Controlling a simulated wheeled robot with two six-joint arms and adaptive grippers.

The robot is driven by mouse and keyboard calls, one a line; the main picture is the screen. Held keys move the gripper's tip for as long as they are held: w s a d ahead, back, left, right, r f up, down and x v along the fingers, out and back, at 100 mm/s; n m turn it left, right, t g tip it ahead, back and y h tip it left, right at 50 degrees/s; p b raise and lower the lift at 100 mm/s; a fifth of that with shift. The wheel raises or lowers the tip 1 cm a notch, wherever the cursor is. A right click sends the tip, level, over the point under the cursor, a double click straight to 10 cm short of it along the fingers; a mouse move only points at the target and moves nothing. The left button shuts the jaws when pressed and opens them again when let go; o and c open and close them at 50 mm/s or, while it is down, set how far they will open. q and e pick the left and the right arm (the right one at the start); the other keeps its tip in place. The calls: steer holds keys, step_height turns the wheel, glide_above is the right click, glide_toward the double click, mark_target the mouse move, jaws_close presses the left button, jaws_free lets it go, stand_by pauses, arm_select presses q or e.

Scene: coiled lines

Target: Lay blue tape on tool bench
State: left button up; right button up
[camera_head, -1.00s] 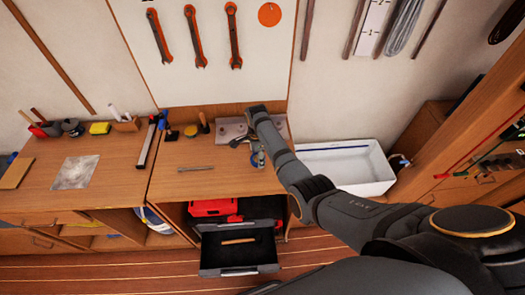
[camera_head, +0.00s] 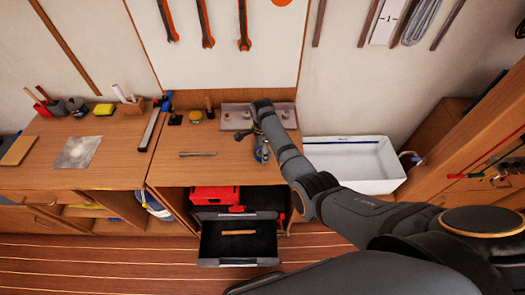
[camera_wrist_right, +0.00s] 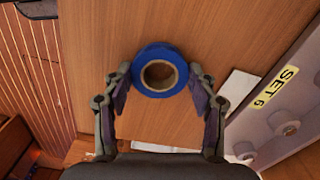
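The blue tape (camera_wrist_right: 181,71) is a blue ring with a tan core. In the right wrist view it sits between the fingertips of my right gripper (camera_wrist_right: 160,76), which meet its left and right sides. Bare bench top also shows in the wrist view (camera_wrist_right: 150,20). My left gripper is not in view.
A grey metal plate (camera_head: 236,118) with knobs lies at the back of the bench. A thin metal tool (camera_head: 198,154) lies left of the gripper. A white basin (camera_head: 352,182) stands to the right. An open drawer (camera_head: 238,250) juts out below. The bench middle is mostly clear.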

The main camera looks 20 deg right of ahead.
steer(key=o, duration=0.3)
steer(key=shift+w+d, duration=0.1)
steer(key=shift+d, duration=0.15)
steer(key=shift+a, duration=0.1)
step_height(320, 180, up, 13)
steer(key=shift+f+b, duration=0.2)
steer(key=shift+b, duration=0.55)
steer(key=shift+f, duration=0.1)
